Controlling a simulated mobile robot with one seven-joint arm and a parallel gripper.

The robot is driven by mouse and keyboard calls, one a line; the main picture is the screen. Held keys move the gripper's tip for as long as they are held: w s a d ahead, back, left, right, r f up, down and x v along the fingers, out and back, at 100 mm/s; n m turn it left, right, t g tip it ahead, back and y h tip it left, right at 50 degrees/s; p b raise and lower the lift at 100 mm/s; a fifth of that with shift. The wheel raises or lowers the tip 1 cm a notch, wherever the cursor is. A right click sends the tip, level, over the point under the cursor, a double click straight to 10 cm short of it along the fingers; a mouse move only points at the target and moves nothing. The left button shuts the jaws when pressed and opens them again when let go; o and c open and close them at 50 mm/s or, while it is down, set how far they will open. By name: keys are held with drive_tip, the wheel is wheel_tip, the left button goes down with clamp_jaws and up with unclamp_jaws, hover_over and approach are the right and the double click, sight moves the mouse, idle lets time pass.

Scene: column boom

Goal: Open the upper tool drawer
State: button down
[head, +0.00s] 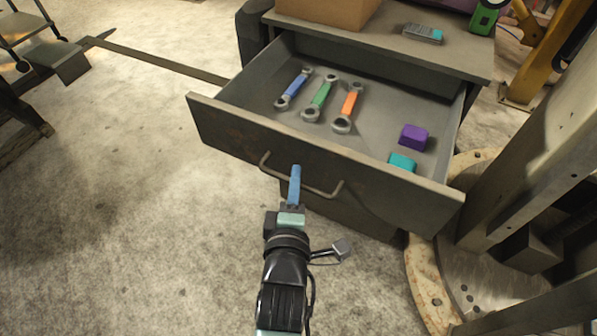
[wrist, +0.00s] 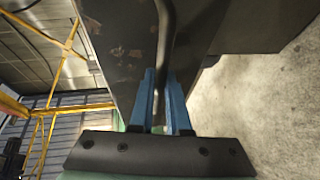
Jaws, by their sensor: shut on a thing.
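The upper tool drawer (head: 300,150) stands pulled well out of its cabinet in the head view. Its bar handle (head: 325,192) runs across the drawer front. My gripper (head: 295,172) is at the handle, left of its middle, with blue fingers. In the wrist view my gripper (wrist: 163,85) has its fingers on both sides of the dark handle (wrist: 167,45), shut on it. The drawer front (wrist: 120,50) fills the upper middle there. Inside the drawer lie a blue wrench (head: 294,88), a green wrench (head: 320,97), an orange wrench (head: 350,103), a purple block (head: 413,137) and a teal block (head: 402,162).
On the cabinet top (head: 385,38) are a cardboard box (head: 325,10) and a small grey and teal device (head: 423,33). A green tape measure (head: 486,17) is at the back right. A metal column (head: 540,120) stands close on the right.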

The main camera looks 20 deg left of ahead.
drive_tip(key=shift+s, duration=0.15)
drive_tip(key=c, duration=0.9)
unclamp_jaws()
drive_tip(key=v, duration=1.3)
drive_tip(key=shift+r, duration=0.1)
